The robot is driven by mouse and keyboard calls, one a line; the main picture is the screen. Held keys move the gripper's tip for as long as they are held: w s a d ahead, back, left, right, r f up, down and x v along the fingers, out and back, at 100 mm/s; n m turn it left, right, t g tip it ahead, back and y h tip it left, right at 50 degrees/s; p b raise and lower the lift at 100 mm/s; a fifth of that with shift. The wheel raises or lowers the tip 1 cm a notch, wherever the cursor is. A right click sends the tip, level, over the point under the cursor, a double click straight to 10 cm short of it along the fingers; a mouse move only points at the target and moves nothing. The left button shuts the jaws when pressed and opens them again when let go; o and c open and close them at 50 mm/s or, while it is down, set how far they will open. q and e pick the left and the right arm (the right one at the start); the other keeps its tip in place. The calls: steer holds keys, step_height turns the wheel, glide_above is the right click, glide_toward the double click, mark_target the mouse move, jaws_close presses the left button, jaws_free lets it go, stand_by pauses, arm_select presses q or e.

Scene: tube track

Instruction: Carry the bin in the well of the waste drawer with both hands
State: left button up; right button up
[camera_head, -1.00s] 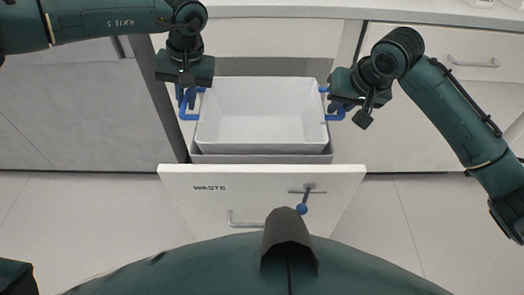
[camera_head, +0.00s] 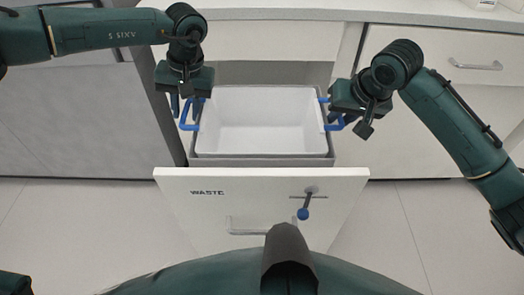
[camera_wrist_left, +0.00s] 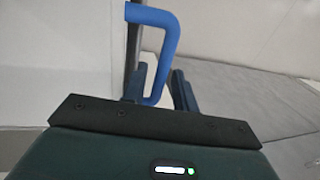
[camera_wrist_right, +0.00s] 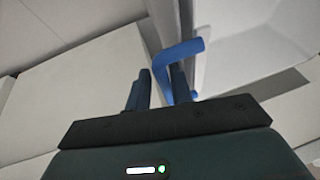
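The white bin (camera_head: 262,150) sits inside the grey well (camera_head: 330,150) of the pulled-out waste drawer (camera_head: 225,185). It has a blue handle on each side. My left gripper (camera_head: 186,106) is at the left handle (camera_head: 188,126); in the left wrist view its fingers (camera_wrist_left: 159,90) are apart, with the blue handle (camera_wrist_left: 168,45) passing between them. My right gripper (camera_head: 350,122) is at the right handle (camera_head: 334,127); in the right wrist view its fingers (camera_wrist_right: 159,88) are apart, with the blue handle (camera_wrist_right: 183,50) reaching between them. The bin looks level and empty.
The drawer front carries a bar handle (camera_head: 240,231) and a blue-tipped latch-like part (camera_head: 303,213). A counter (camera_head: 270,13) runs behind, with a grey panel (camera_head: 80,120) at left and white cabinets (camera_head: 440,120) at right. The floor beside the drawer is clear.

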arm_select(q)
steer(key=shift+d, duration=0.2)
arm_select(e)
steer(key=shift+s+a+r, duration=0.1)
steer(key=shift+a+r, duration=0.05)
steer(key=shift+a, duration=0.35)
steer(key=shift+s+d+r, duration=0.15)
steer(key=shift+d+r, duration=0.05)
steer(key=shift+r, duration=0.4)
arm_select(q)
steer(key=v, duration=0.8)
steer(key=shift+a, duration=0.3)
arm_select(e)
steer(key=v, duration=0.6)
steer(key=shift+d+r, duration=0.25)
steer(key=shift+d, duration=0.25)
steer(key=shift+s, duration=0.15)
